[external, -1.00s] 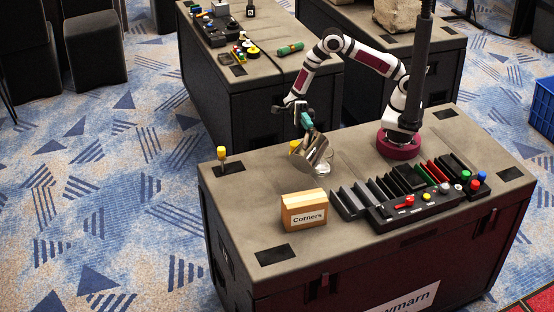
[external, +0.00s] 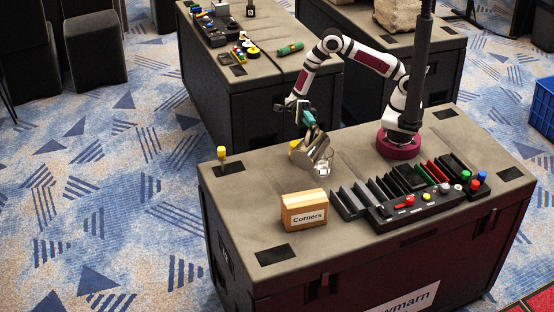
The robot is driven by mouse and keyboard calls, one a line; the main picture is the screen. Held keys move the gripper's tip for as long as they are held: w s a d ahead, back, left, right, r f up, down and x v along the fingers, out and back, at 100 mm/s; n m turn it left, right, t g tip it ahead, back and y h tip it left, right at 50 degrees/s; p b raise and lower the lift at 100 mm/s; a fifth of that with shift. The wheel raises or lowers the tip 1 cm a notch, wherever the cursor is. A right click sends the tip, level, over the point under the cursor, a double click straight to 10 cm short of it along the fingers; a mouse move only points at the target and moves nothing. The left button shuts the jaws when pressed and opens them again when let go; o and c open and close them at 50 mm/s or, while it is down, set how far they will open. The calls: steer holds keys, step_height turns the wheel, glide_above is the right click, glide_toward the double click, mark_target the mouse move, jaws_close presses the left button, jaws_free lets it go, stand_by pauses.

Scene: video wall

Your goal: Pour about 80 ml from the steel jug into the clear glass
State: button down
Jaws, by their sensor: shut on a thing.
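The steel jug (external: 315,153) is tilted well over to the right in the external view, above the tabletop. My gripper (external: 308,119) is shut on the jug at its upper left side, by what looks like a teal handle. The clear glass (external: 323,170) stands on the table just below and right of the jug's lower end, partly hidden by the jug. The jug's mouth is close to the glass rim; I cannot tell whether they touch. The liquid and its level in the glass are too small to make out.
A box labelled "Corners" (external: 304,210) stands in front of the glass. A control panel (external: 420,203) and dark slotted racks (external: 362,197) are to the right. A yellow-topped post (external: 222,157) is at the left, and a yellow thing (external: 294,147) is behind the jug.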

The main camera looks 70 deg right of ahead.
mark_target(299, 146)
stand_by(0.4)
steer(key=a, duration=0.1)
steer(key=a+m, duration=0.1)
steer(key=a, duration=0.1)
steer(key=shift+w+a+f+t+h, duration=0.2)
steer(key=shift+w+t+h, duration=0.1)
steer(key=shift+h, duration=0.1)
steer(key=a+m, duration=0.1)
steer(key=f+m+t+h, duration=0.1)
steer(key=a+f+m, duration=0.1)
steer(key=shift+w+a+t+h, duration=0.25)
steer(key=shift+a+t+h, duration=0.05)
steer(key=shift+t+h, duration=0.1)
steer(key=shift+a+f+m+h, duration=0.25)
steer(key=shift+f+m+h, duration=0.05)
stand_by(0.7)
steer(key=shift+w+a+f, duration=0.1)
steer(key=shift+a+f, duration=0.15)
steer(key=w+a+f+m+t+h, duration=0.1)
steer(key=w+a+f+m+h, duration=0.1)
steer(key=a+f+m+h, duration=0.2)
steer(key=a+f+h, duration=0.3)
steer(key=a+f, duration=0.1)
steer(key=shift+a+m+b, duration=0.35)
steer(key=shift+m+b, duration=0.05)
